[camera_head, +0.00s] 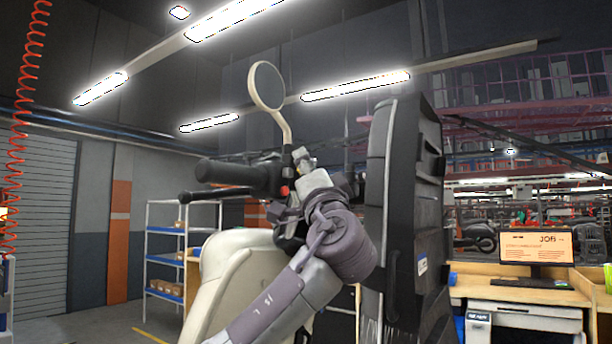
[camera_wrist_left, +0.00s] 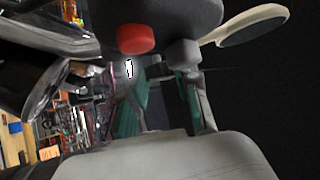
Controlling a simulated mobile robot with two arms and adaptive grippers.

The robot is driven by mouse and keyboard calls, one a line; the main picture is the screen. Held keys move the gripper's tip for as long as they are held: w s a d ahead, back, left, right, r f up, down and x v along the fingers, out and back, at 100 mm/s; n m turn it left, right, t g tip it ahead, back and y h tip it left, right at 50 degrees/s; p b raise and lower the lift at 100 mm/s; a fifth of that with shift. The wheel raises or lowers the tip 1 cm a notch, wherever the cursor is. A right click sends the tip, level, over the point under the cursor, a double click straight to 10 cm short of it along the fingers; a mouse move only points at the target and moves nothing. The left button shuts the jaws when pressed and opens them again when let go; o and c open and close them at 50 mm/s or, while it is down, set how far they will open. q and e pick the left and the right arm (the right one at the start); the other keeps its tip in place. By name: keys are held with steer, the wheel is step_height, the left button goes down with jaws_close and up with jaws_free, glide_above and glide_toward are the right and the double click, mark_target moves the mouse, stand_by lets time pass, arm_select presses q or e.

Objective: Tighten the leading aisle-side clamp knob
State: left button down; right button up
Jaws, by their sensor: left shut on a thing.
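No clamp knob can be identified in either view. A cream scooter (camera_head: 228,262) stands in front of me with a black handlebar grip (camera_head: 232,172), a lever and a round mirror (camera_head: 267,86). My left gripper (camera_head: 301,158) is up at the handlebar, just below the mirror stem. In the left wrist view its green-padded fingers (camera_wrist_left: 165,85) reach towards a dark handlebar housing with a red button (camera_wrist_left: 136,39) and a small grey rounded part (camera_wrist_left: 183,52). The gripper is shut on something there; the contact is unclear. My right gripper is not in view.
A tall black upright unit (camera_head: 405,200) stands close to the right of my left arm. A wooden desk (camera_head: 515,291) with a monitor (camera_head: 535,246) is at the right.

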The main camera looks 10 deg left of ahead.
arm_select(q)
steer(key=shift+w+d+f, duration=0.1)
steer(key=shift+f, duration=0.1)
steer(key=c, duration=0.8)
jaws_free()
steer(key=shift+r, duration=0.1)
steer(key=shift+c, duration=0.2)
steer(key=v, duration=1.2)
